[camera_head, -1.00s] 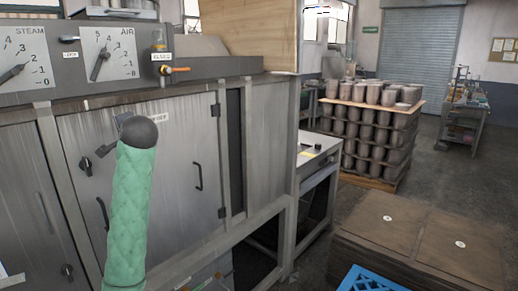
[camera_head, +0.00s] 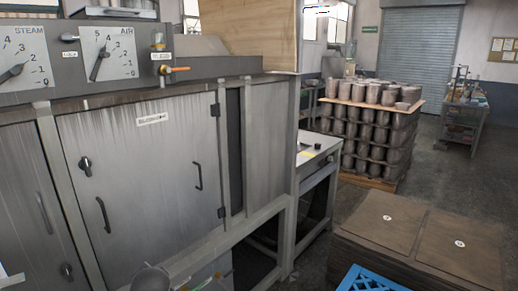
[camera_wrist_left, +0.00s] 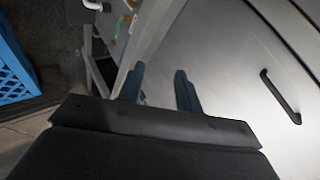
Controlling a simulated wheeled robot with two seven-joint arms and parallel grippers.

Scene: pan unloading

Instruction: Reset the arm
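My left gripper (camera_wrist_left: 159,71) shows in the left wrist view with its two dark blue fingers apart and nothing between them. It is in front of the grey metal cabinet door, whose dark handle (camera_wrist_left: 281,97) is to the right of the fingers. In the head view the gripper does not show; only a rounded grey part of my arm is at the bottom edge. The closed cabinet door (camera_head: 150,190) is in full view there, with its dark handles. My right gripper is in neither view.
A blue plastic crate (camera_head: 370,282) is at the lower right, in front of a low brown stack (camera_head: 425,240). Stacked metal cups (camera_head: 375,130) on a pallet stand farther back. The floor between stack and pallet is clear. Steam and air gauges (camera_head: 107,55) are above the cabinet.

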